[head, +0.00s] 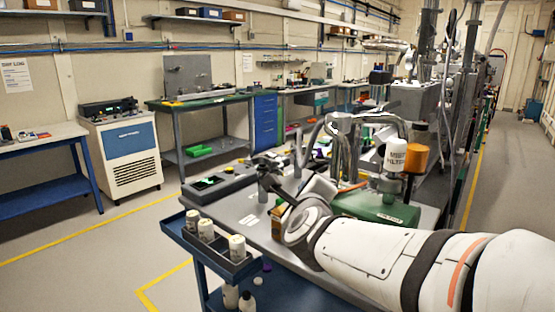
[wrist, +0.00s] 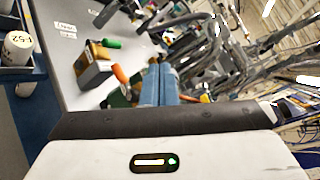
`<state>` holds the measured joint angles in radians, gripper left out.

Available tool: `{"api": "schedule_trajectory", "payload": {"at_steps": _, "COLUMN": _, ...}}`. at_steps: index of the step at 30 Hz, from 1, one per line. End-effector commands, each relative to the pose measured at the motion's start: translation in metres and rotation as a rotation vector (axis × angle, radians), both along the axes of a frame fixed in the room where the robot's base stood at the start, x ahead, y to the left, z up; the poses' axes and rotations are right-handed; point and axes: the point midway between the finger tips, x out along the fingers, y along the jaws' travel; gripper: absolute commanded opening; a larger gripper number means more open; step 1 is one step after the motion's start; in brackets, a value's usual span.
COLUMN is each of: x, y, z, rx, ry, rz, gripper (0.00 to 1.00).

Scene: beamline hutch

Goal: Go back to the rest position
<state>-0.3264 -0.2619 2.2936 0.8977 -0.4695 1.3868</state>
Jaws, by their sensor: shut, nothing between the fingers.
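My white arm reaches in from the lower right of the head view, its wrist over the near part of the grey bench top (head: 252,218). My gripper (wrist: 160,72) shows in the wrist view as two blue-grey fingers close together, shut and empty. In the head view I cannot clearly make out its fingertips against the clutter. An orange-ended item (wrist: 121,74) shows just beside the fingers.
A tray (head: 212,250) with several white labelled bottles hangs at the bench's left edge. A green-based pump (head: 375,208) with a white filter and metal pipes stands beyond my wrist. Floor is clear at left and far right.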

Motion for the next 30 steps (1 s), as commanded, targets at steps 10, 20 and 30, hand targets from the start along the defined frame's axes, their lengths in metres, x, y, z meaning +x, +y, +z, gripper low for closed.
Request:
{"api": "schedule_trajectory", "payload": {"at_steps": 10, "x": -0.087, "y": -0.006, "z": -0.044, "rx": -1.039, "ry": 0.391, "rz": 0.723, "gripper": 0.00}}
{"api": "schedule_trajectory", "payload": {"at_steps": 20, "x": -0.205, "y": -0.070, "z": -0.080, "rx": -1.600, "ry": 0.673, "rz": 1.427, "gripper": 0.00}}
{"api": "schedule_trajectory", "payload": {"at_steps": 30, "x": -0.226, "y": -0.084, "z": -0.085, "rx": -1.658, "ry": 0.710, "rz": 1.566, "gripper": 0.00}}
